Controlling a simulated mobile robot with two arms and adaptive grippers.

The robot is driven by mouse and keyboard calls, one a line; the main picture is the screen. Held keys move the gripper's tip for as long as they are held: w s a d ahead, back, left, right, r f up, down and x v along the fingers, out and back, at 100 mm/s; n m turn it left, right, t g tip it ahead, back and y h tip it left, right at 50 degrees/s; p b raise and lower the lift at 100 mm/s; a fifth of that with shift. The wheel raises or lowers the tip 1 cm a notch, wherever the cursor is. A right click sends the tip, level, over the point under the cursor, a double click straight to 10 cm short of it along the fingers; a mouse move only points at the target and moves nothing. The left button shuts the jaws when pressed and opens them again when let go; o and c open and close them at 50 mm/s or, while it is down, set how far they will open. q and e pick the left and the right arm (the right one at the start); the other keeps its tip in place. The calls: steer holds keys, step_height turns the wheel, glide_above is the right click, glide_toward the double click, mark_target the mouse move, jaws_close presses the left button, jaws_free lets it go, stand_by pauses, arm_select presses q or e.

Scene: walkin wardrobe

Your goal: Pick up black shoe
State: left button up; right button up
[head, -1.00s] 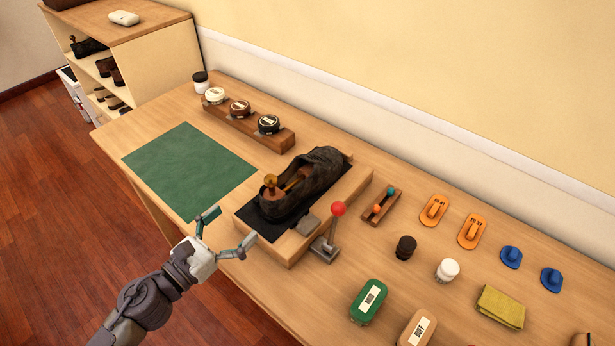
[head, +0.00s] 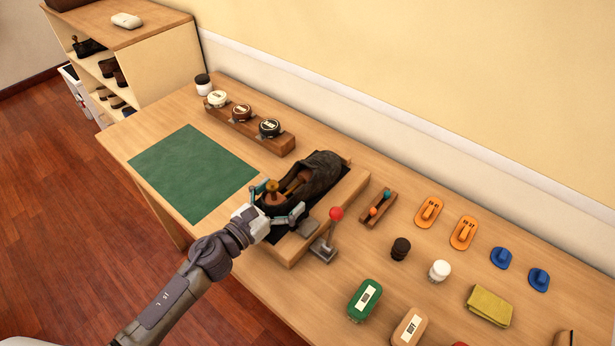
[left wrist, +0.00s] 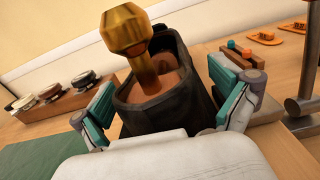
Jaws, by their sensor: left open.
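The black shoe (head: 318,176) lies on a dark pad on a wooden block (head: 340,203) on the table. A shoe tree with a brass knob (left wrist: 125,32) sticks out of its opening. My left gripper (head: 277,196) is open at the shoe's heel end, with one finger on each side of it. In the left wrist view the shoe (left wrist: 190,100) stands between the two teal-padded fingers. I cannot tell whether the pads touch it. My right gripper is not in view.
A lever with a red ball (head: 336,214) stands close to the right of my left gripper. A green mat (head: 190,172) lies to the left. A rack of polish tins (head: 243,126) is behind. Brushes, bottles and a yellow cloth (head: 489,306) occupy the right side.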

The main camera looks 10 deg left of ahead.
arm_select(q)
steer(key=shift+w+d, duration=0.35)
steer(key=shift+w, duration=0.2)
steer(key=c, duration=1.5)
steer(key=shift+r, duration=0.1)
steer(key=shift+c, duration=0.4)
steer(key=shift+r, duration=0.1)
